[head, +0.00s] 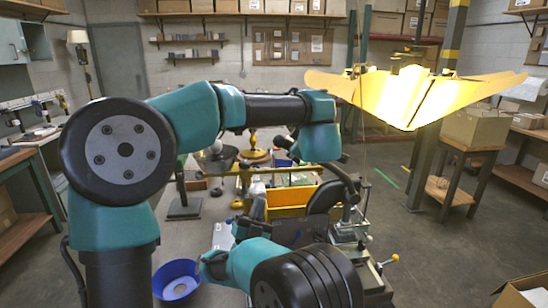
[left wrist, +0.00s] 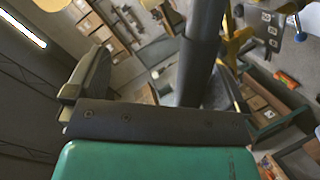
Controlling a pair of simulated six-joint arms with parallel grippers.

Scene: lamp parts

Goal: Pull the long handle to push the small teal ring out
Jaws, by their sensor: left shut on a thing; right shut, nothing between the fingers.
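In the left wrist view my left gripper (left wrist: 168,88) is shut on a thick dark bar (left wrist: 201,55). The bar looks like part of the long handle, but its ends are out of sight. In the head view my left arm (head: 316,140) reaches across to the middle, and its fingers are hidden among dark parts. My right gripper (head: 249,214) is low in the middle of the head view, partly behind my own arm, shut and empty. I cannot make out the small teal ring in either view.
A yellow bin (head: 288,196) is behind the grippers. A lever with a yellow knob (head: 395,257) sticks out at the right. A lit yellow lampshade (head: 415,98) hangs at upper right.

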